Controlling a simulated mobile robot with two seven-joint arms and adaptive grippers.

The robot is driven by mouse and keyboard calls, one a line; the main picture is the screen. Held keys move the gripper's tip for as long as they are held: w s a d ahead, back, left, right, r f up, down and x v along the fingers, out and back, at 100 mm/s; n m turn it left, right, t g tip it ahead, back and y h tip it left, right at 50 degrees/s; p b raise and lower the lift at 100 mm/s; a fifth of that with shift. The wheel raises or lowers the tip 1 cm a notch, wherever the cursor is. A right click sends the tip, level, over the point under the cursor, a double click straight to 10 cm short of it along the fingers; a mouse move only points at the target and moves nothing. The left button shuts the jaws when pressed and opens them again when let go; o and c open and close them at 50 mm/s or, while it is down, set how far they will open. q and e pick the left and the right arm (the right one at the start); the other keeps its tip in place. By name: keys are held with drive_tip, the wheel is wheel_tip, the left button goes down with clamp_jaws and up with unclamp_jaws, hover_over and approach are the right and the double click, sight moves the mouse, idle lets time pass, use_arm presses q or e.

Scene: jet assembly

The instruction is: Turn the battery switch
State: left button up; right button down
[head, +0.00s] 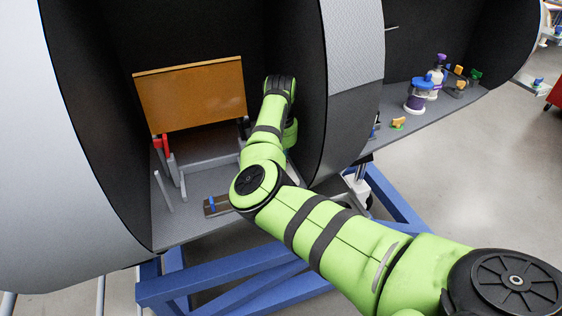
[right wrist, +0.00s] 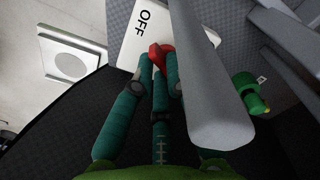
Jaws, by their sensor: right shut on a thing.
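In the right wrist view, the red battery switch handle (right wrist: 161,53) stands on a white plate (right wrist: 122,42) marked OFF. The teal fingers of my right gripper (right wrist: 157,70) are closed around the red handle. Any other marking on the plate is hidden behind the fingers and a grey bar. In the head view, my right arm reaches from the lower right into the dark fuselage section, and its gripper and the switch are hidden from sight. My left gripper is in neither view.
A grey bar (right wrist: 212,80) passes close beside the fingers, with a green part (right wrist: 250,94) to its right. A brown panel (head: 192,95) stands inside the fuselage. Red parts (head: 161,142) and grey posts are below it. Coloured bottles (head: 419,95) stand on the right shelf.

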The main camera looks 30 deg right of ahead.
drive_tip(key=m, duration=0.5)
drive_tip(key=shift+a+m, duration=0.15)
drive_tip(key=shift+m, duration=0.15)
drive_tip(key=m, duration=0.5)
drive_tip(key=shift+w+a, duration=0.1)
drive_tip(key=shift+w, duration=0.05)
drive_tip(key=shift+m, duration=0.3)
drive_tip(key=c, duration=1.2)
unclamp_jaws()
drive_tip(key=shift+c, duration=0.2)
drive_tip(key=shift+r, duration=0.15)
wheel_tip(320, 180, up, 12)
